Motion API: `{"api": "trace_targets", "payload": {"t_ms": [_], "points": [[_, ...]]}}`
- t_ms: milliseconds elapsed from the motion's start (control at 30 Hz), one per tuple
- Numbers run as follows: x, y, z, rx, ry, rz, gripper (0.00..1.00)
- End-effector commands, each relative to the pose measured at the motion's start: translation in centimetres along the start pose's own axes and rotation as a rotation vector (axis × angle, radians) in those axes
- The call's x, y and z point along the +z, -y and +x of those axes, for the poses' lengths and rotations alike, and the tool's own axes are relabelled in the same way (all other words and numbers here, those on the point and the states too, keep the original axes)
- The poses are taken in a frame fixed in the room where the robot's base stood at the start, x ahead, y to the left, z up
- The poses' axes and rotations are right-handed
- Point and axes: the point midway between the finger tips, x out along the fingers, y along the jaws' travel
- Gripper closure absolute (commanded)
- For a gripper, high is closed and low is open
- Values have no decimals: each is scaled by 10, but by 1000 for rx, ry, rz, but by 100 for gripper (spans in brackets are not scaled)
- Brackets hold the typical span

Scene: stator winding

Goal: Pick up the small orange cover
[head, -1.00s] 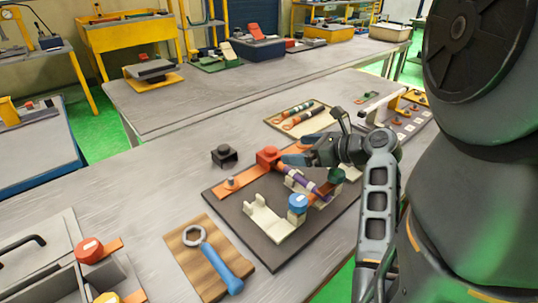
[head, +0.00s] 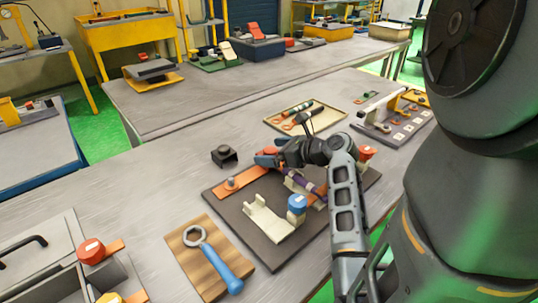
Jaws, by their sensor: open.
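A small orange-red block, which looks like the cover, (head: 269,150) shows at the far end of an orange strip (head: 246,180) on the dark fixture board (head: 228,204). My gripper (head: 266,157) is open at this block, with its fingers partly covering it. I cannot tell whether the fingers touch it. Another orange-red piece (head: 366,152) shows right of my wrist.
A blue-capped cream post (head: 297,204) and an empty cream cradle (head: 262,216) stand on the board. A black block (head: 224,156) is to the left. A wooden board with a blue wrench (head: 218,265) is in front. A tray with rods (head: 304,118) lies behind.

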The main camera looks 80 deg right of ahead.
Motion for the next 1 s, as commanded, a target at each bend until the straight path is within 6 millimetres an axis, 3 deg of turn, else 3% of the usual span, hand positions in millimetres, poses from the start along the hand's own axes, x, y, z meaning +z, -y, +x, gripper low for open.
{"api": "trace_targets", "payload": {"t_ms": [67,700,1000], "points": [[0,0,0,0,0,0,2],[0,0,0,1,0,0,63],[1,0,-1,1,0,0,64]]}}
